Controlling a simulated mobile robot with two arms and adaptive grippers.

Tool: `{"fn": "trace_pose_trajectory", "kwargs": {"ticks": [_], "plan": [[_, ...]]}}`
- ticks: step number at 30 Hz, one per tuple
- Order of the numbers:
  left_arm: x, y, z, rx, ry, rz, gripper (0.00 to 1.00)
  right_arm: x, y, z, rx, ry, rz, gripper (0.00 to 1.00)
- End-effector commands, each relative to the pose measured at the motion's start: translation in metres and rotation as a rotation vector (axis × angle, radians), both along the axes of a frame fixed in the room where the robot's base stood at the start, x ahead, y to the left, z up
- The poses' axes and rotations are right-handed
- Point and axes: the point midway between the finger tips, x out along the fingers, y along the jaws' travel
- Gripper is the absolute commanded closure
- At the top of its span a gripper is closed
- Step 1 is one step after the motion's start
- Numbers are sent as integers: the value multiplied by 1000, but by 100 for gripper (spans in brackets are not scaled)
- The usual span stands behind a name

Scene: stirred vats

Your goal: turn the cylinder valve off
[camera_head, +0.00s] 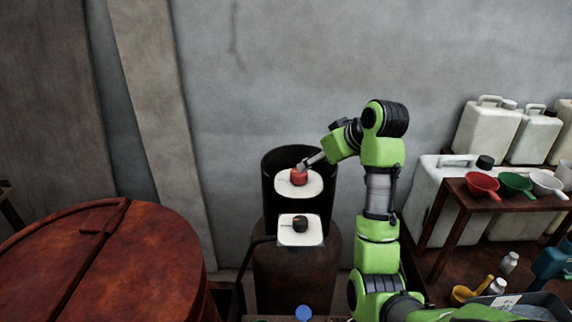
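A dark, rusty cylinder (290,278) stands against the wall, with a tall black open guard (283,158) behind its top. A red valve knob (298,178) sits on an upper white plate (313,186) in front of the guard. A black knob (300,223) with a thin pointer sits on a lower white plate (302,240). My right arm, green and black, reaches up from the bottom right and bends left. My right gripper (303,166) is at the red knob's upper edge and seems to touch it. Its fingers are too small to read. My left gripper is out of view.
A large vat with a rusty red lid (110,265) fills the lower left. A blue round object (303,313) shows at the bottom edge.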

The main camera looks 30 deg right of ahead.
Motion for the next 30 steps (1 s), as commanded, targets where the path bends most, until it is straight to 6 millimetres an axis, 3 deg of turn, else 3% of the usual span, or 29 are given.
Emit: {"fn": "trace_pose_trajectory", "kwargs": {"ticks": [2, 5, 12, 15, 19, 25, 30], "plan": [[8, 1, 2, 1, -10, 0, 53, 2, -1, 0, 1, -1, 0, 47], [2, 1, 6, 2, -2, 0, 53, 9, 0, -7, 4, 1, 1, 47], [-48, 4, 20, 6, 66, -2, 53, 41, 1, -39, 6, 3, 1, 47], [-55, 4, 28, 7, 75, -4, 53, 57, 1, -55, 5, 4, 2, 47], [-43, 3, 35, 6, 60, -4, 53, 74, 0, -72, 3, 2, 1, 47], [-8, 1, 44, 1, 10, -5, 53, 91, 0, -90, 2, -1, 1, 47], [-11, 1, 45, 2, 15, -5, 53, 96, 0, -96, 1, -2, -1, 47]]}}
